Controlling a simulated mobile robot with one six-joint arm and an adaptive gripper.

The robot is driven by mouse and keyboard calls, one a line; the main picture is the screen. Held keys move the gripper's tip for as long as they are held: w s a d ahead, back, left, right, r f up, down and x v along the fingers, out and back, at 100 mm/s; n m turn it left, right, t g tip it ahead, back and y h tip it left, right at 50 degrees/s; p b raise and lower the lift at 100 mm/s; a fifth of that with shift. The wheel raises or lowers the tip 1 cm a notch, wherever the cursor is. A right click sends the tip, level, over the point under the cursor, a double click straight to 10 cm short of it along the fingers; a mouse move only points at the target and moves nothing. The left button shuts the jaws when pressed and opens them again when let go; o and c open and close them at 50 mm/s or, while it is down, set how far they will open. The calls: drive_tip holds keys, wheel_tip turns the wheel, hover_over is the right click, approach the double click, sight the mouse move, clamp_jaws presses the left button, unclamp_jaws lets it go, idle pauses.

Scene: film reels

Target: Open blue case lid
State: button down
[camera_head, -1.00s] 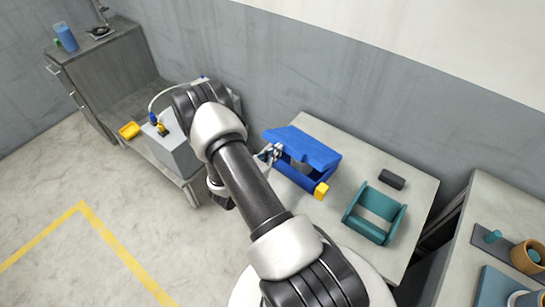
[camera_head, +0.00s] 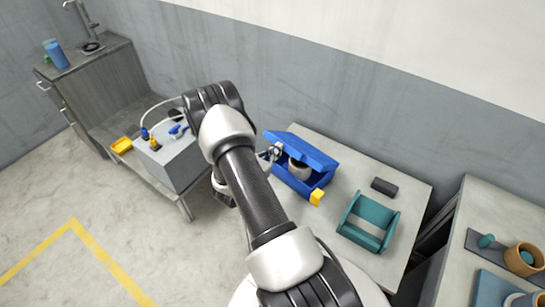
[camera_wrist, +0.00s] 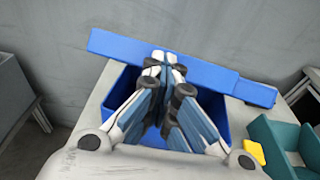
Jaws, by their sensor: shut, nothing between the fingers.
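The blue case (camera_head: 289,179) sits on the pale table with its lid (camera_head: 313,155) raised and tilted back. A round beige and dark thing (camera_head: 299,169) shows inside it. In the wrist view the lid (camera_wrist: 112,45) spans the picture as a long blue bar, with the case wall (camera_wrist: 128,78) below. My gripper (camera_head: 275,152) is at the left end of the case, by the lid. In the wrist view its fingertips (camera_wrist: 164,57) are together, empty, in front of the lid's edge; I cannot tell if they touch it. My fingers hide much of the case's inside.
A yellow block (camera_head: 316,197) is at the case's front right corner. A teal open holder (camera_head: 369,222) and a dark block (camera_head: 384,187) are to the right on the table (camera_head: 345,160). A grey wall (camera_head: 330,95) stands close behind.

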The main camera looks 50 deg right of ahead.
sight(286, 140)
drive_tip(key=shift+d+r, duration=0.1)
drive_tip(key=shift+d, duration=0.25)
drive_tip(key=shift+w+d+r+b, duration=0.1)
drive_tip(key=shift+d+b, duration=0.2)
drive_tip(key=shift+d, duration=0.75)
drive_tip(key=shift+w+d+r+b, duration=0.1)
drive_tip(key=shift+d+b, duration=0.2)
drive_tip(key=shift+d, duration=0.7)
drive_tip(key=shift+b+x, duration=0.85)
drive_tip(key=shift+x, duration=0.55)
drive_tip(key=shift+d+f, duration=0.15)
drive_tip(key=shift+d, duration=0.5)
drive_tip(key=shift+d+f+b, duration=0.1)
drive_tip(key=shift+b, duration=0.3)
